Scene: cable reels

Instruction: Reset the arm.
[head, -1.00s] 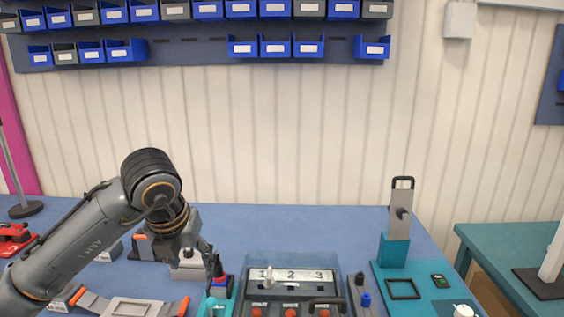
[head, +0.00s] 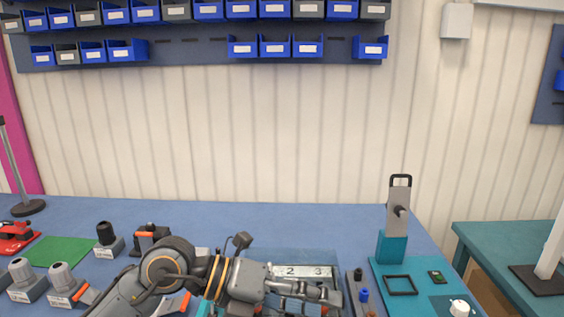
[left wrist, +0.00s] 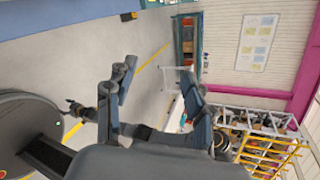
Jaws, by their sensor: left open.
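My left arm reaches in from the lower left of the head view, and its left gripper (head: 330,297) lies low over the numbered panel (head: 306,270) on the blue table. The gripper points to the right and hides much of the panel, where the labels 2 and 3 still show. In the left wrist view the two fingers of the left gripper (left wrist: 158,72) stand well apart with nothing between them. That view faces the open room, with grey floor and shelves. My right gripper is in neither view.
On the blue table (head: 300,217), a teal stand with a grey upright plate (head: 397,212) rises right of the panel. Grey connector blocks (head: 62,281) and a green mat (head: 62,251) lie at the left. The table's back middle is clear.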

